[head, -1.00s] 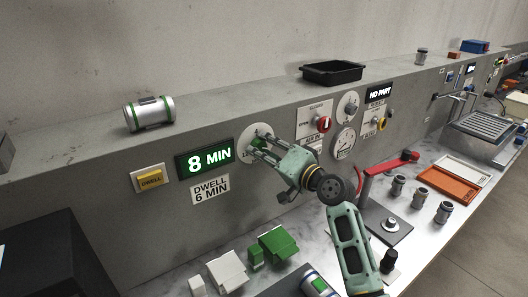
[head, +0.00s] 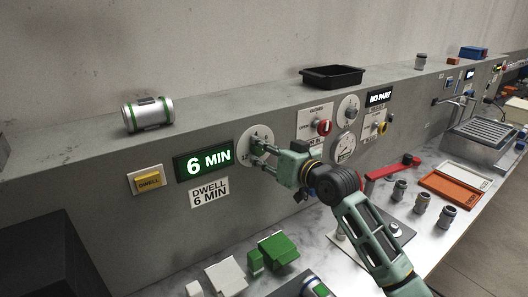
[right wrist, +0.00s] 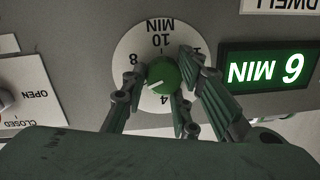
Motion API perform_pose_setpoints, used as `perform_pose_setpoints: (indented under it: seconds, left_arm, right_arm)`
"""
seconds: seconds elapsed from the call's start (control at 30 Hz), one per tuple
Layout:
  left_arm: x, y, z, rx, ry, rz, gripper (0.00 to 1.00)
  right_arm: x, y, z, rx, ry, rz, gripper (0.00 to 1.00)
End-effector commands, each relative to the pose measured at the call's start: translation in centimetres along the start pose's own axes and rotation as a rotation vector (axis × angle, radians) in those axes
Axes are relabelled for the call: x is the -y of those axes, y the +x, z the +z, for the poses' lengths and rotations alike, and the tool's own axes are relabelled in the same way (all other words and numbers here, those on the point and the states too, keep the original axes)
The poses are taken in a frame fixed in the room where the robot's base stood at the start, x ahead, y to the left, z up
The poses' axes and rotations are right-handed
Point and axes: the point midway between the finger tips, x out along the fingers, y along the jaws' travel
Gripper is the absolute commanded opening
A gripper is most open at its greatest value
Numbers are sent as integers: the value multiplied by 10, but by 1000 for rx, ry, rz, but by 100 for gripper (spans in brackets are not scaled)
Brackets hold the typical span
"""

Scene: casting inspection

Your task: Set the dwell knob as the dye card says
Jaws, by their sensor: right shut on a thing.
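The dwell knob is a round green knob (right wrist: 166,74) on a white dial (head: 250,134) with numbers, set in the grey panel. My right gripper (head: 261,150) is shut on the knob, its fingers on either side. The right wrist view is upside down; there the knob's white mark points to lower left, between 8 and 4, where a finger hides the number. The green-lit display (head: 204,164) beside the dial reads 6 MIN. My left gripper is not in view.
Other knobs and gauges, including a red knob (head: 323,127), are to the right. White and green blocks (head: 278,248) lie on the bench below. A red-armed stand (head: 393,167) is near my right arm.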

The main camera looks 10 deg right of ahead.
Motion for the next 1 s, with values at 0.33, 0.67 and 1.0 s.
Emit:
perform_pose_setpoints:
  seconds: [0.33,0.67,1.0]
  left_arm:
    - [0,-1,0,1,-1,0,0]
    - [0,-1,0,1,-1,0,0]
    - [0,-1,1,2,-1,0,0]
  right_arm:
    - [-5,0,6,22,-104,19,1]
    - [-5,0,5,21,-114,21,1]
    - [-4,0,3,18,-113,19,40]
